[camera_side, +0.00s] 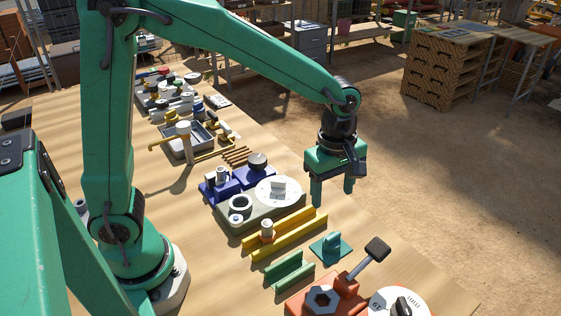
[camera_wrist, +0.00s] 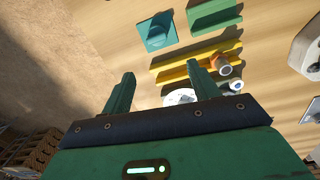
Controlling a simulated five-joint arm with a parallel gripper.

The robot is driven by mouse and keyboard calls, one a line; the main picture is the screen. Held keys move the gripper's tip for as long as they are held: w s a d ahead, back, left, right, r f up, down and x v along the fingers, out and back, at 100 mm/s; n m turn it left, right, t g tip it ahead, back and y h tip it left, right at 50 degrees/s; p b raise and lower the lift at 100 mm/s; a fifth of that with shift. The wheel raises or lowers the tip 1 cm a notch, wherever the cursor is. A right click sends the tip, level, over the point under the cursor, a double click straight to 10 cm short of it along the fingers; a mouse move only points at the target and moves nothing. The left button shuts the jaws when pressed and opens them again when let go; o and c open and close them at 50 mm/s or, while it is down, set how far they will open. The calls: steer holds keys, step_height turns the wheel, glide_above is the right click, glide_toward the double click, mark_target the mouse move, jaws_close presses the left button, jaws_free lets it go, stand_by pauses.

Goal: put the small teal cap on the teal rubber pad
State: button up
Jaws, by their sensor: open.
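The teal rubber pad (camera_side: 318,252) lies flat on the wooden table, near its right edge in the side view. A small rounded teal piece (camera_side: 331,241), which looks like the teal cap, stands on the pad. In the wrist view the pad (camera_wrist: 171,26) is at the top, left of centre, with the teal piece (camera_wrist: 156,38) on it. My gripper (camera_side: 333,190) is open and empty, raised above the table and apart from the pad. Its two fingers (camera_wrist: 160,72) point toward the table in the wrist view, with nothing between them.
Yellow rails (camera_side: 285,234) and green rails (camera_side: 289,270) lie beside the pad. A red block with a black-headed lever (camera_side: 376,249) stands in front. A grey-green tray (camera_side: 235,220) with a white disc is behind the rails. The table's right edge is close by.

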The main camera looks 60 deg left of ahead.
steer(key=s+a+r+m+t, duration=0.2)
steer(key=s+a+r+m, duration=0.2)
steer(key=s+a+m, duration=0.2)
steer(key=s+a+r+m+t, duration=0.3)
steer(key=s+a+r+m, duration=0.2)
steer(key=s+a+m, duration=0.2)
steer(key=shift+s+a+m, duration=0.15)
steer(key=shift+s+m, duration=0.95)
steer(key=shift+m, duration=0.6)
steer(key=shift+o, duration=0.4)
steer(key=shift+r, duration=0.1)
